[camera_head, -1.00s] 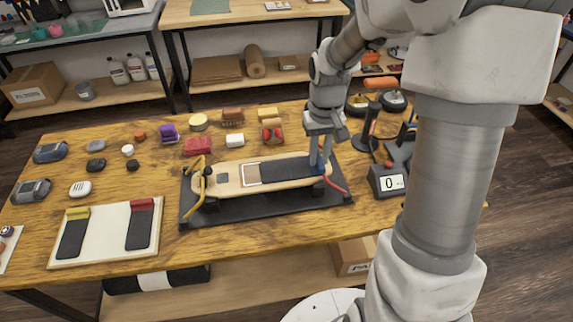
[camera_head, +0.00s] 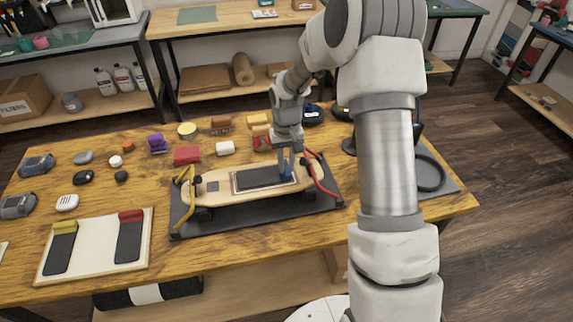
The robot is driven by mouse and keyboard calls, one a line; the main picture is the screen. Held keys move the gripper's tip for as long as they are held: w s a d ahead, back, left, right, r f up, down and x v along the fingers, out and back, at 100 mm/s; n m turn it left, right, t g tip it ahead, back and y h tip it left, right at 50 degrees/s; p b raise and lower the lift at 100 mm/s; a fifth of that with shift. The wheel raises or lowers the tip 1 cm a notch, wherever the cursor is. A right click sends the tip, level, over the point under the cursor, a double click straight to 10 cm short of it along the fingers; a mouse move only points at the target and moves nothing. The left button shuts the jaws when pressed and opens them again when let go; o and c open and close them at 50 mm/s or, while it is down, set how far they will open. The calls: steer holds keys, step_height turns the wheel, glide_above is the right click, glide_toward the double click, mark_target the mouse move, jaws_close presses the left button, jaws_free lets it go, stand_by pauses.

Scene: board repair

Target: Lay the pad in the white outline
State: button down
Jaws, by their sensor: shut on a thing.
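The dark grey pad (camera_head: 262,177) lies on the pale wooden board (camera_head: 214,188), inside or over the white outline (camera_head: 235,190). A thin white line shows along its left and front sides. The pad looks flat, but I cannot tell if it touches the board. My gripper (camera_head: 286,168) is at the pad's right end, shut on its blue tab (camera_head: 287,170). The fingers hide part of the tab and the outline's right end.
The board rests over a black mat (camera_head: 215,226), between a yellow clamp (camera_head: 184,200) and a red clamp (camera_head: 320,176). A white tray (camera_head: 98,245) with a yellow-tabbed pad (camera_head: 60,250) and a red-tabbed pad (camera_head: 130,240) is at front left. Small items crowd the back.

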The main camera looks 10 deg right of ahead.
steer(key=shift+f, duration=0.2)
steer(key=c, duration=0.8)
jaws_free()
